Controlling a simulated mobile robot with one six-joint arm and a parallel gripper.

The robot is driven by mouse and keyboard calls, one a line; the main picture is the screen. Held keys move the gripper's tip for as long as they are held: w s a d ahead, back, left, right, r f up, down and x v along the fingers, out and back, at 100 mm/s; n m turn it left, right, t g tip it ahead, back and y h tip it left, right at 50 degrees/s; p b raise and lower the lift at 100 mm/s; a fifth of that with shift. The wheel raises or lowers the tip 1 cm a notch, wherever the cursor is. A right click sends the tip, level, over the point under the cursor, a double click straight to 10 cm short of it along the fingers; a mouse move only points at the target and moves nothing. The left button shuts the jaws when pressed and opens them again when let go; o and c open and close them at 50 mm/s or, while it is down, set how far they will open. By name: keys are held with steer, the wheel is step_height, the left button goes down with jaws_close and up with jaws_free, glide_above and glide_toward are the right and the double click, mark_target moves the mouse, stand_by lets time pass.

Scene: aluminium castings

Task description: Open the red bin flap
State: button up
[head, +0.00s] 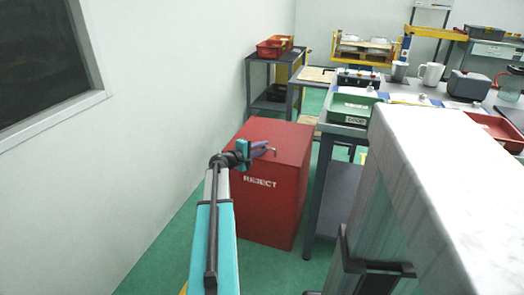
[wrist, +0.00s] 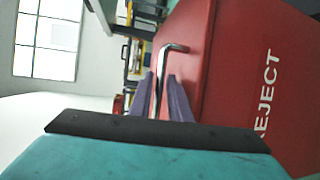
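The red bin (head: 267,187), marked REJECT on its front, stands on the floor in the middle of the head view. Its red side also fills the right of the wrist view (wrist: 235,90). My gripper (head: 262,149) is over the front part of the bin's top. In the wrist view its two purple fingers (wrist: 165,98) are close together, with a bent metal bar (wrist: 160,68) running between them. The bar's bent end reaches right, against the red surface. I cannot tell whether the fingers press on the bar. The flap's outline is not clear.
A grey workbench (head: 340,190) with a green tray (head: 350,107) and mugs stands to the bin's right. A white wall is at left. A dark rack (head: 272,75) with red trays is behind. A pale marbled surface (head: 425,190) blocks the near right.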

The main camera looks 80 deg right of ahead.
steer(key=shift+s+d, duration=0.1)
steer(key=shift+d, duration=0.05)
jaws_close()
